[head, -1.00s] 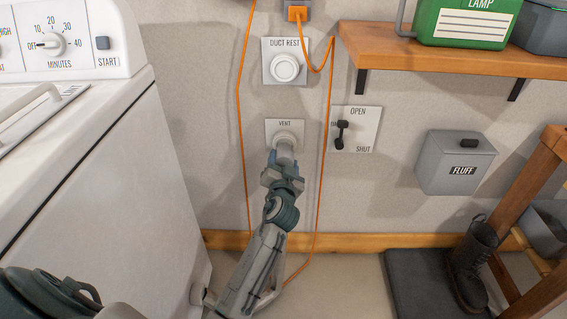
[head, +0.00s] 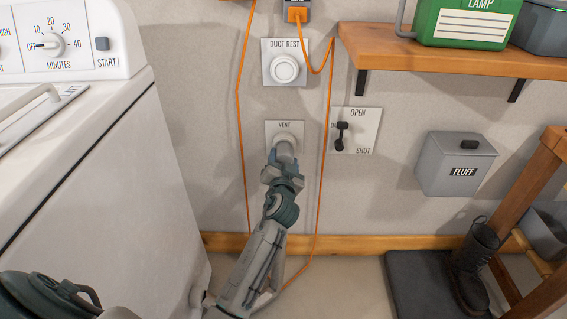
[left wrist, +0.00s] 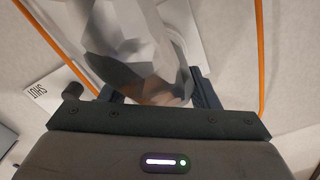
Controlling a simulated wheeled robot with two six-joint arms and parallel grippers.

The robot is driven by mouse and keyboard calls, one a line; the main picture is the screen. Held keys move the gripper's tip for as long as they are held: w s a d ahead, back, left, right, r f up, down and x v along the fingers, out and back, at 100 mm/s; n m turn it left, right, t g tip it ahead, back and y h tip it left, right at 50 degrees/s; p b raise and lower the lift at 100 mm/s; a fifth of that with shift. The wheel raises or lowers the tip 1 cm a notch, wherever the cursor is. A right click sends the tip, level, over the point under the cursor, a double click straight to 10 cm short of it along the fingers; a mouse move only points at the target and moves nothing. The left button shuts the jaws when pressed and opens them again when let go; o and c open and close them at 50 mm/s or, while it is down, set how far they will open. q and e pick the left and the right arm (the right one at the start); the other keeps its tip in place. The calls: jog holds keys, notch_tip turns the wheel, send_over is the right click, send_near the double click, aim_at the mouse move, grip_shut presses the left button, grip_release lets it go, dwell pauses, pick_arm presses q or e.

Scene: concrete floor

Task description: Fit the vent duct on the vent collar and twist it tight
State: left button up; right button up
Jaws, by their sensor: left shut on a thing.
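The vent collar (head: 286,139) is a pale round fitting on a wall plate labelled VENT. My left gripper (head: 284,160) is right in front of it, shut on the pale grey end of the vent duct (head: 286,150). The duct end lines up with the collar and appears to meet it; I cannot tell how far it is seated. My right gripper is not in view.
The round DUCT REST (head: 285,69) is above the collar. Orange cord (head: 240,130) hangs on both sides of the gripper. A black OPEN/SHUT lever (head: 341,136) is to the right.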

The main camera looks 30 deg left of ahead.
pick_arm(q)
jog(key=shift+b+x, duration=0.4)
jog(key=shift+x, duration=0.85)
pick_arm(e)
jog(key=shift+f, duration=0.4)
pick_arm(q)
jog(key=o, duration=1.2)
jog(key=shift+c, duration=0.2)
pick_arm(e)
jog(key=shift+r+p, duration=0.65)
pick_arm(q)
jog(key=v, duration=1)
jog(key=shift+s+d, duration=0.15)
jog(key=shift+s, duration=0.2)
